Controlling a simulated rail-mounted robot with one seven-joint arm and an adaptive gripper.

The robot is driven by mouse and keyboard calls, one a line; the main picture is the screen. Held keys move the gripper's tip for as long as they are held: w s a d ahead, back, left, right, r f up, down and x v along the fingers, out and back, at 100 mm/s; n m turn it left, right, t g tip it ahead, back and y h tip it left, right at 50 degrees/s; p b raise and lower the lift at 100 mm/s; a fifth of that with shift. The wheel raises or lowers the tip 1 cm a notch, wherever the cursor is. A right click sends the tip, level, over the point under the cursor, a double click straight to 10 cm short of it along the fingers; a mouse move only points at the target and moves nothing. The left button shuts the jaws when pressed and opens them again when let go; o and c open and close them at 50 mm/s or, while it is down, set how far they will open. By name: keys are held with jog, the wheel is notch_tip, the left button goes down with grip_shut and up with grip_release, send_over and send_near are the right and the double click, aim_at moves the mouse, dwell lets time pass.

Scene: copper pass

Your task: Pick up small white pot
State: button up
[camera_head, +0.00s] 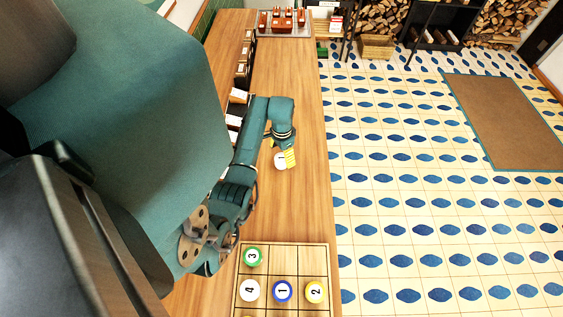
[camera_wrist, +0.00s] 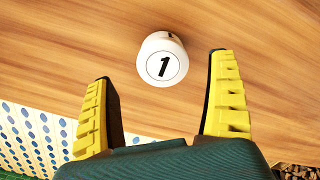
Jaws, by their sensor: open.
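A small white pot (camera_wrist: 162,60) with a black 1 on its round top stands on the wooden counter in the wrist view. It lies just beyond my gripper's fingertips, near the middle of the gap between them. My gripper (camera_wrist: 162,66) has two yellow ridged fingers, spread wide and empty. In the head view the white pot (camera_head: 280,161) is on the counter, partly covered by my gripper (camera_head: 288,158).
A wooden grid board (camera_head: 285,258) on the near counter holds several numbered discs, including green 3, white 4, blue 1 and yellow 2. A tray (camera_head: 284,32) with reddish-brown items stands at the far end. The counter (camera_head: 300,110) between is mostly clear.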

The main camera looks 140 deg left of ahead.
aim_at(282, 157)
notch_tip(282, 157, down, 5)
jog(key=shift+s+a+f, duration=0.1)
jog(key=c, duration=1.3)
jog(key=shift+c, duration=0.3)
jog(key=shift+r, duration=0.2)
